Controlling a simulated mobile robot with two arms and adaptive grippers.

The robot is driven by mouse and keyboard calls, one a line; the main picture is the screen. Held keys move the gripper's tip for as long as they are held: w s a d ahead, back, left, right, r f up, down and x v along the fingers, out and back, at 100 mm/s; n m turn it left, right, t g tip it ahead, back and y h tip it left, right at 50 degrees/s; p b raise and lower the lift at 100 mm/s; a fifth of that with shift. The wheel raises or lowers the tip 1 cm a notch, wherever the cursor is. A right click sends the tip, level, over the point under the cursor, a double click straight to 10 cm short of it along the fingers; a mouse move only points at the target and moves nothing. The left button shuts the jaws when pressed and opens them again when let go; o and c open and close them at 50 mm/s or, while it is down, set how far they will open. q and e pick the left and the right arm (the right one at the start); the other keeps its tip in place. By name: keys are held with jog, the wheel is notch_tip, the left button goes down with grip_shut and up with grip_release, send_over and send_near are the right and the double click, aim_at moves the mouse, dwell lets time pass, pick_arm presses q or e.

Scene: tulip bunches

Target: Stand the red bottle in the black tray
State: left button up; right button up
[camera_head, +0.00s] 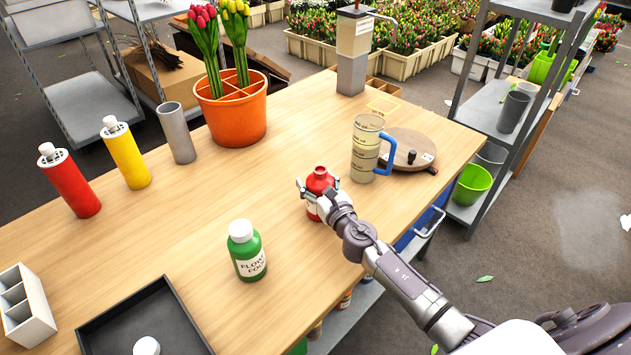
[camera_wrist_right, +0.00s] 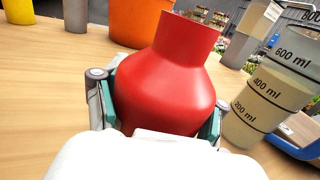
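The red bottle (camera_head: 319,181) stands on the wooden table, right of the middle, with an open neck on top and a pale label low down. My right gripper (camera_head: 318,190) is around its body, a finger on each side. In the right wrist view the red bottle (camera_wrist_right: 165,85) fills the space between the fingers (camera_wrist_right: 160,110), and the pads appear to touch it. Its base is hidden in that view. The black tray (camera_head: 182,310) lies at the table's front left, cut off by the picture's lower edge, with a white-capped thing (camera_head: 146,346) at it. My left gripper is not in view.
A green bottle (camera_head: 247,252) stands between the tray and the red bottle. A measuring jug (camera_head: 366,150) stands just behind the red bottle. A white divided box (camera_head: 24,308), red and yellow spray cans (camera_head: 72,184) and an orange tulip pot (camera_head: 233,117) stand leftward. The table's middle is clear.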

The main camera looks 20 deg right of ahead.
jog(key=o, duration=0.4)
jog(key=shift+c, duration=0.2)
jog(key=shift+r, duration=0.2)
jog(key=shift+s+f, duration=0.1)
jog(key=shift+s, duration=0.2)
jog(key=s, duration=1.1)
jog(key=shift+s+d, duration=0.2)
jog(key=shift+d, duration=0.15)
